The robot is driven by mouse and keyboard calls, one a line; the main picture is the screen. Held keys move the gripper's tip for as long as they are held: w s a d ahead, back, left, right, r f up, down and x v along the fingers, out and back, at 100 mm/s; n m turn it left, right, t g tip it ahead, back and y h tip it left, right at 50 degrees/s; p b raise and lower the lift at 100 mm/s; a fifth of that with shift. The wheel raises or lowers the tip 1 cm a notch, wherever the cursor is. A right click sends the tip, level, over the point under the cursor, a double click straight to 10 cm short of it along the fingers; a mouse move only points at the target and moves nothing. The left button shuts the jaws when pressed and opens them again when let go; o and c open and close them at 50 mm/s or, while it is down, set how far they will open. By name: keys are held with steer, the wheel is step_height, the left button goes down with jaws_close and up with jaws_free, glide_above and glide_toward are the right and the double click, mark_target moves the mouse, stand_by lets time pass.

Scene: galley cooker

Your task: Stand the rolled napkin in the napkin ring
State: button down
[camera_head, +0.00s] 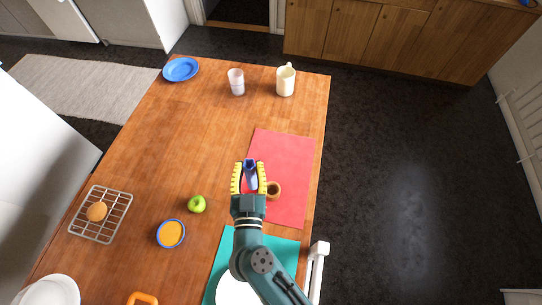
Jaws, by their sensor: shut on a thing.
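My gripper (249,167) has yellow fingers and is over the left edge of the red mat (285,155). It is shut on a small blue and pale piece, which looks like the rolled napkin (252,180); the fingers hide part of it. A brown ring, apparently the napkin ring (275,189), is on the red mat just right of my gripper. The right finger is very close to it in the picture, and I cannot tell whether they touch or how high the napkin is.
A green apple (197,204) and a blue-rimmed dish (171,233) are to the left. A teal mat (223,262) with a white plate (232,292) lies below. A cup (236,82), a cream jug (285,80) and a blue plate (181,69) stand at the back.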

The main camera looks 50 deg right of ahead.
steer(key=s+d+m+g, duration=0.1)
steer(key=s+d+m+g+h, duration=0.1)
steer(key=d, duration=0.1)
steer(key=s+d+g+h+p, duration=0.1)
steer(key=shift+s+d+r+m+g, duration=0.2)
steer(key=shift+s+d+m+g, duration=0.1)
steer(key=shift+d+m, duration=0.1)
steer(key=shift+a+p, duration=0.15)
steer(key=shift+p, duration=1)
step_height(320, 180, down, 9)
steer(key=b, duration=0.3)
steer(key=shift+f, duration=0.15)
stand_by(1.6)
steer(key=shift+f, duration=0.15)
stand_by(0.5)
steer(key=c, duration=0.8)
jaws_free()
steer(key=shift+f, duration=0.1)
steer(key=shift+o, duration=0.5)
